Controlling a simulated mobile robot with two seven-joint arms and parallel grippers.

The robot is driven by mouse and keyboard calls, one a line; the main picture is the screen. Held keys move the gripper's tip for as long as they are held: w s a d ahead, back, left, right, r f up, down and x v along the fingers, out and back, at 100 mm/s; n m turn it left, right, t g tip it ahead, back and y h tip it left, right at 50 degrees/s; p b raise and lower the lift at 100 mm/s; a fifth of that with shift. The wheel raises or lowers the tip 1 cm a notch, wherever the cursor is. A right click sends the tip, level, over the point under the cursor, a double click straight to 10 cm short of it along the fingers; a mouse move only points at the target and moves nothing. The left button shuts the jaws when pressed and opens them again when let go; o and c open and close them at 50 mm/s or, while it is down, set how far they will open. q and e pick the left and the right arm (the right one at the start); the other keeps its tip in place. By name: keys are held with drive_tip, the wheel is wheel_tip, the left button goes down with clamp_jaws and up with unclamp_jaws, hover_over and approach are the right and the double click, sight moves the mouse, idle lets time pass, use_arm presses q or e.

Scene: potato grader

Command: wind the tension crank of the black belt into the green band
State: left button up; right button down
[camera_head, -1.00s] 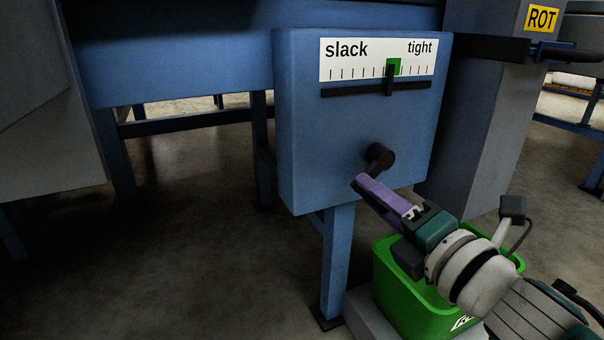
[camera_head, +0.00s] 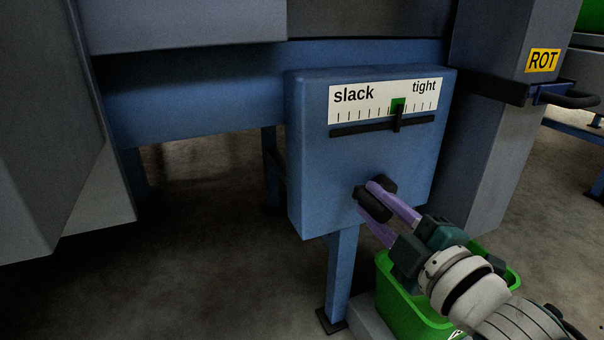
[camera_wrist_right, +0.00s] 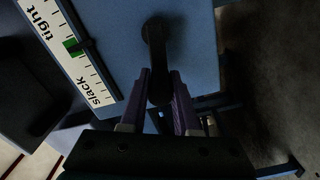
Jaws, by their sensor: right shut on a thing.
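The blue tension box (camera_head: 352,165) carries a white slack–tight scale (camera_head: 360,101) with a small green band (camera_head: 398,104) toward the tight side. The black pointer (camera_head: 398,121) stands below the green band, its upper end overlapping the band, close to the band's middle. The black crank (camera_head: 386,185) is on the lower part of the box face, its handle (camera_head: 373,205) sticking out toward me. My right gripper (camera_head: 374,208) is shut on this handle with its purple fingers on either side. The right wrist view shows the crank (camera_wrist_right: 157,40) with its handle between the fingers (camera_wrist_right: 160,88). My left gripper is out of view.
A green bin (camera_head: 402,303) stands below my right arm. A grey post (camera_head: 497,160) with a yellow ROT sign (camera_head: 543,61) and a black bar rises to the right of the box. A blue leg (camera_head: 341,275) supports the box. The floor at left is open.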

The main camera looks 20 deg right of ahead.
drive_tip(key=shift+r+m+p, duration=0.3)
drive_tip(key=shift+r+m, duration=0.05)
drive_tip(key=shift+m, duration=0.15)
drive_tip(key=c, duration=0.7)
unclamp_jaws()
drive_tip(key=shift+o, duration=0.2)
drive_tip(key=shift+f, duration=0.1)
drive_tip(key=shift+s+d+p, duration=0.1)
drive_tip(key=shift+s+p, duration=0.2)
drive_tip(key=shift+s, duration=0.05)
drive_tip(key=s+p, duration=0.3)
drive_tip(key=s, duration=0.6)
drive_tip(key=shift+d, duration=0.35)
